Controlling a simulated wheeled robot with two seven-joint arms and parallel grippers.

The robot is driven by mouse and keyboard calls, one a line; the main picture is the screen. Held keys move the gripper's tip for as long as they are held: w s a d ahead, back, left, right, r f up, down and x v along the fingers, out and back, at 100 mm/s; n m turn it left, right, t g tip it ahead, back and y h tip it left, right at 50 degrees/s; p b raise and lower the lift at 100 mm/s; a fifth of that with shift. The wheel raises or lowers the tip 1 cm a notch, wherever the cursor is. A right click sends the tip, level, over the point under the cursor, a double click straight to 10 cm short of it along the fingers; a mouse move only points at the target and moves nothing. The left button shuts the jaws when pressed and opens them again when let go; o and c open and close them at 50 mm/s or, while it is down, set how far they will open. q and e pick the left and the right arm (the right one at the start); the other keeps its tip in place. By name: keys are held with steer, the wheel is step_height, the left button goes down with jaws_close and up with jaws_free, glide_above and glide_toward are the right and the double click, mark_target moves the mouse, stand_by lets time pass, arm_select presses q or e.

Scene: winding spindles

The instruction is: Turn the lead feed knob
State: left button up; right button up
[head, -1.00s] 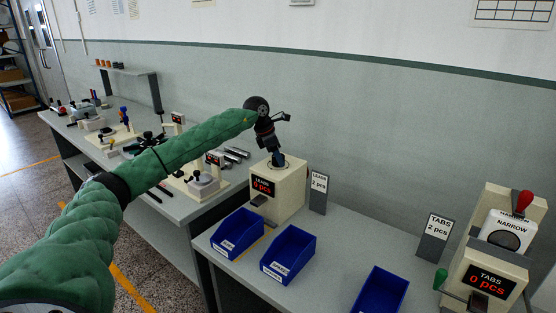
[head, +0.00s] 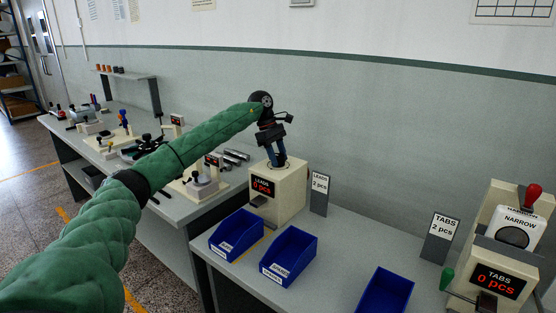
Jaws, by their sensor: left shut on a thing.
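The lead feeder is a cream box (head: 289,195) with a dark display reading "LEADS 0 pcs" in red. It stands at the left end of the near bench. My left gripper (head: 278,163) points down onto the top of this box, its blue fingers shut at the dark round spot there. The feed knob itself is hidden by the fingers, so its angle cannot be seen. A small dark outlet sticks out low on the box's front. My right gripper is not in view.
Blue bins (head: 289,256) stand in front of the feeder, with another blue bin (head: 385,292) further right. A "LEADS 2 pcs" sign (head: 319,194) stands beside the box. The tabs machine (head: 497,283) and its sign (head: 440,238) are at the right.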

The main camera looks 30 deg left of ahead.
arm_select(q)
steer(key=shift+r+m+g+b, duration=0.1)
steer(key=shift+m+g+b, duration=0.35)
steer(key=shift+m, duration=0.75)
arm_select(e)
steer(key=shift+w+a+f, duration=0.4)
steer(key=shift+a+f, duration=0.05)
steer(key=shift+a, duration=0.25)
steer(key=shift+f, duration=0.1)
arm_select(q)
steer(key=o, duration=1)
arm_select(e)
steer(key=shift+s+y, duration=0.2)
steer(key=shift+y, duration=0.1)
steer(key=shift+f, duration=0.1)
arm_select(q)
steer(key=b+v, duration=0.1)
steer(key=v, duration=0.5)
steer(key=shift+w+a+r, duration=0.1)
steer(key=shift+a+r, duration=0.05)
steer(key=shift+r, duration=0.1)
steer(key=shift+a+r, duration=0.2)
steer(key=shift+r, duration=0.35)
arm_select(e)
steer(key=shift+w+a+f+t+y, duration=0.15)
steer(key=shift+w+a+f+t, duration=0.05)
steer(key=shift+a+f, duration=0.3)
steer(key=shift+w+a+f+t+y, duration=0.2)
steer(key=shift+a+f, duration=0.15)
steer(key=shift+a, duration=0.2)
